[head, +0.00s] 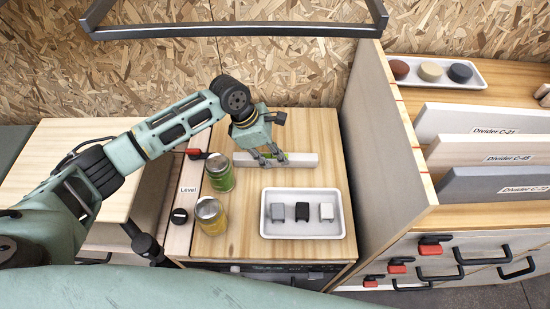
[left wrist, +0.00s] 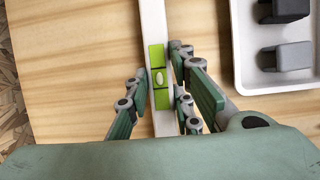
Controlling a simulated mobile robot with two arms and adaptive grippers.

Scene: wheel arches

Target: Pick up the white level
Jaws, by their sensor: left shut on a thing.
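The white level (head: 302,159) is a long white bar with a green vial section. It lies across the wooden worktop behind the white tray in the head view. In the left wrist view the level (left wrist: 153,25) runs up and down the picture, with its green vial between my fingers. My left gripper (head: 272,157) is shut on the level near its middle, and it also shows in the left wrist view (left wrist: 160,88). The fingers hide part of the bar. I cannot tell whether the level touches the worktop. My right gripper is not in view.
A white tray (head: 340,233) holds three small blocks. A tall panel (head: 385,150) bounds the right side. A dark metal frame (head: 235,31) hangs above.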

